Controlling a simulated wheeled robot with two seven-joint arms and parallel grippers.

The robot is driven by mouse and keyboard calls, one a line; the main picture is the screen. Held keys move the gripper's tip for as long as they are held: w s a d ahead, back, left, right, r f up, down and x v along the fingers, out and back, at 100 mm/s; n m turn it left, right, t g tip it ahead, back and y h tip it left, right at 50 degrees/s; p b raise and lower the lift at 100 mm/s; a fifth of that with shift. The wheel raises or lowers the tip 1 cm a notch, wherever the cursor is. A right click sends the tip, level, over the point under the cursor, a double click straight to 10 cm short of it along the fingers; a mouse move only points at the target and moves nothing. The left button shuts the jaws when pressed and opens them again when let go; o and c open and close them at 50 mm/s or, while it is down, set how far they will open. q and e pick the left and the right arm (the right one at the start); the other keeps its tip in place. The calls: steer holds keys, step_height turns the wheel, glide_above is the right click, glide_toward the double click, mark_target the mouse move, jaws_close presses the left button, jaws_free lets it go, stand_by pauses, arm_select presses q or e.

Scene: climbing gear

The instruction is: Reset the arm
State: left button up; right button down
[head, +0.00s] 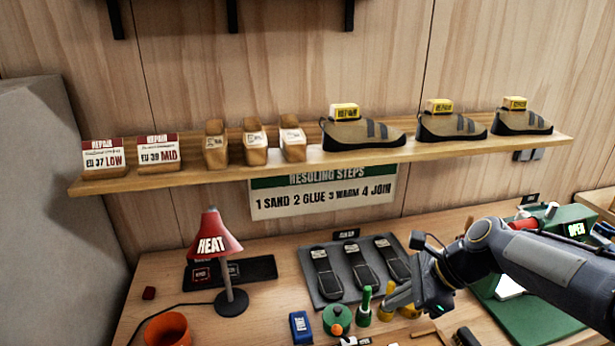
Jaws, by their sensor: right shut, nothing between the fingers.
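My right arm comes in from the right edge, over the right part of the workbench (270,296). My right gripper (430,303) is shut and empty, above the front of the bench just right of the green and yellow bottles. It hides part of the bench and of the items behind it. My left gripper is not in view.
A red HEAT lamp (212,236) stands at left, with an orange cup (167,330) in front. A grey mat (322,299) holds three dark soles. A wooden shelf (220,172) above holds shoes and wooden blocks.

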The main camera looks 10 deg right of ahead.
steer(key=s+a+f+n+t+h, duration=0.1)
steer(key=s+n, duration=0.8)
steer(key=n, duration=0.1)
steer(key=s+a+f+n+t+h+b, duration=0.1)
steer(key=s+n, duration=0.8)
steer(key=shift+a+f+n+h, duration=0.35)
steer(key=shift+f+n+h, duration=0.05)
